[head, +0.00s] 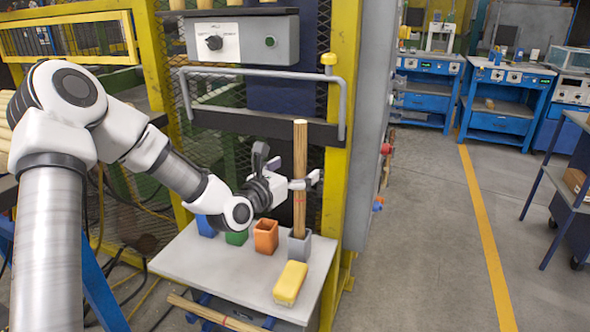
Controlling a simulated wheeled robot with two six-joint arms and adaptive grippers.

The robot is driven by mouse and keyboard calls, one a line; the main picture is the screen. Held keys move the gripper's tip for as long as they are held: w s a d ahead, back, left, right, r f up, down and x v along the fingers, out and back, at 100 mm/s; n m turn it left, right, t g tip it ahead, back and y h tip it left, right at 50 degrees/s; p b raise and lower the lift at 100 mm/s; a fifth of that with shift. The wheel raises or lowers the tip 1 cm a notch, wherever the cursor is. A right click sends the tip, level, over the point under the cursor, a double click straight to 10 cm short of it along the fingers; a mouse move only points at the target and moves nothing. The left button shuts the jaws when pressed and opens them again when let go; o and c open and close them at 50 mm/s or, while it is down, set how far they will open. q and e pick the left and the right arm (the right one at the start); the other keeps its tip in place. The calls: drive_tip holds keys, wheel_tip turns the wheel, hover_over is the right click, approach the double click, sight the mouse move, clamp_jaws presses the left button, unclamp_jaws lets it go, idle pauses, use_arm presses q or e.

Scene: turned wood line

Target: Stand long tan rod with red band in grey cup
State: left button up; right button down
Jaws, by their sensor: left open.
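A long tan rod (300,150) with a faint red band stands nearly upright. Its lower end is inside the grey cup (299,249), which hides it. The cup stands on the light grey table (190,262), near its right edge. My left gripper (304,182) is at the rod's middle height, above the cup. Its fingers are open around or right beside the rod; I cannot tell whether they touch it. My right gripper is out of view.
Blue (207,226), green (236,238) and orange (266,237) cups stand in a row left of the grey one. A yellow block (290,283) lies in front. Another tan rod (214,313) with a red mark lies low at the front. A grey rail (262,72) runs behind.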

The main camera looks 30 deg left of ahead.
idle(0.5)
use_arm(q)
drive_tip(key=s, duration=0.7)
drive_tip(key=shift+s, duration=0.25)
drive_tip(key=shift+a, duration=0.1)
drive_tip(key=s+p, duration=0.9)
drive_tip(key=p, duration=0.7)
drive_tip(key=shift+a+p, duration=0.15)
drive_tip(key=shift+p, duration=0.25)
idle(0.9)
idle(0.9)
